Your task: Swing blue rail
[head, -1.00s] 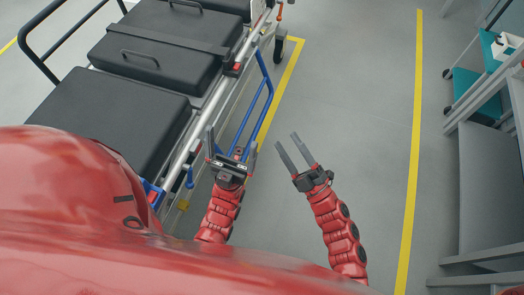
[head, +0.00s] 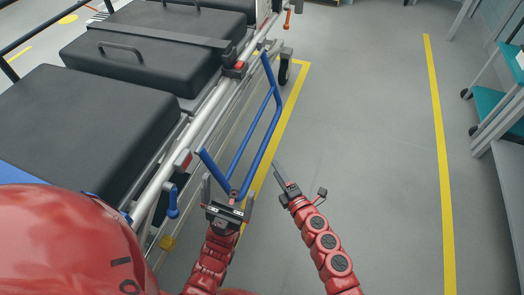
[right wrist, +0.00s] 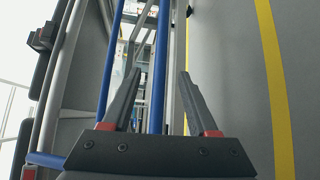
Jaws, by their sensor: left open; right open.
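The blue rail (head: 264,140) is a bent tube frame on the near side of the stretcher, sticking out over the floor. My left gripper (head: 228,187) is open at the rail's lower end; I cannot tell whether it touches the rail. My right gripper (head: 277,167) is turned edge-on, just right of the rail, with one finger largely hidden. In the right wrist view its two fingers (right wrist: 159,72) are apart. A blue bar of the rail (right wrist: 162,40) shows in the gap between them, but its depth is unclear.
The stretcher (head: 207,128) with black pads (head: 90,120) fills the left. A wheel (head: 284,70) stands at its far end. Yellow lines (head: 440,160) mark the grey floor, which is clear to the right. A shelf unit with teal shelves (head: 492,103) stands at the right edge.

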